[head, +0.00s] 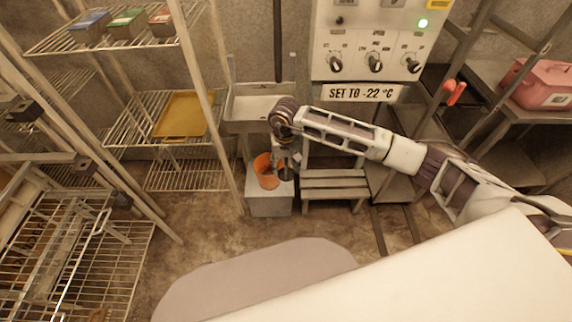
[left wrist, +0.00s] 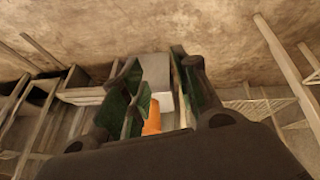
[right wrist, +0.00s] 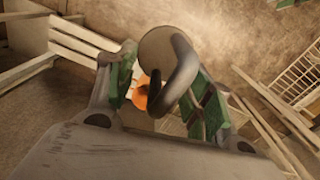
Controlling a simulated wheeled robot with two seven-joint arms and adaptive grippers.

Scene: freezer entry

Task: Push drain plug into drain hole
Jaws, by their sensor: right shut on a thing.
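My right gripper (head: 286,163) hangs pointing down in front of the sink, just right of an orange bucket. In the right wrist view its fingers (right wrist: 165,84) are shut on a grey piece with a round disc (right wrist: 156,48) and a thick curved handle (right wrist: 186,72), which looks like the drain plug. In the head view the plug is too small to make out clearly. The sink basin (head: 262,107) is on the back wall; I cannot make out a drain hole. My left gripper (left wrist: 160,95) is open and empty in the left wrist view; the head view does not show it.
The orange bucket (head: 266,172) stands on a grey block (head: 270,203). A slatted bench (head: 334,186) is right of it. Wire racks (head: 165,175) stand left; a control panel (head: 372,45) hangs above. A pink box (head: 540,84) sits at right. Floor in front is clear.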

